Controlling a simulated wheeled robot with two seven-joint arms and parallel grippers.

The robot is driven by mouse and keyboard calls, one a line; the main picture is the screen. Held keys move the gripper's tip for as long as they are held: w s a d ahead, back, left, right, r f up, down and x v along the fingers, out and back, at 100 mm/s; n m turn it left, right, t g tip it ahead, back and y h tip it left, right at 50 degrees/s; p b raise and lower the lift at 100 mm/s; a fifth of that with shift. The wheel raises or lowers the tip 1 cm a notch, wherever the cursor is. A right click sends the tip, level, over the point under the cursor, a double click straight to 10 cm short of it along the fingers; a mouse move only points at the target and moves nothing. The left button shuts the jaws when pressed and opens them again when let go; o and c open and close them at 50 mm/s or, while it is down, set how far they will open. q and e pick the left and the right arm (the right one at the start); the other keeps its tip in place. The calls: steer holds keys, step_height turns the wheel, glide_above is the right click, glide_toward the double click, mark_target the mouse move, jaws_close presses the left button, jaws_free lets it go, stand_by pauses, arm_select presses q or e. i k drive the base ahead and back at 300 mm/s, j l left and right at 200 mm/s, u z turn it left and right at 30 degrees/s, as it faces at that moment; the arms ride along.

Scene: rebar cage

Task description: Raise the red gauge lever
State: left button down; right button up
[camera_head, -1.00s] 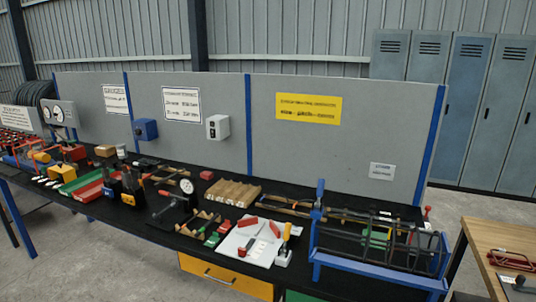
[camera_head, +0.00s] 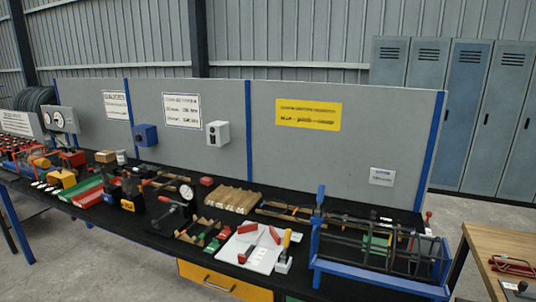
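A small dial gauge (camera_head: 186,191) with a white face stands on a dark stand on the bench, left of the middle. A small red piece that looks like a lever (camera_head: 165,198) sticks out at the left of the gauge. Its exact angle is too small to tell. Another red-tipped upright piece (camera_head: 427,214) shows at the bench's right end, behind the rebar cage. Neither of my grippers is in view.
The black bench (camera_head: 150,238) is crowded with tools. A blue-framed rebar cage (camera_head: 380,281) stands at its right end. A white board with red pieces (camera_head: 238,258) lies left of it. A grey panel (camera_head: 330,165) closes the back. A wooden table (camera_head: 490,240) stands at right.

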mark_target(161, 198)
steer(key=i+j+u, duration=0.1)
steer(key=i+j, duration=0.75)
steer(key=i, duration=0.2)
steer(key=i+j+u, duration=0.15)
steer(key=i+j, duration=0.3)
steer(key=i, duration=0.1)
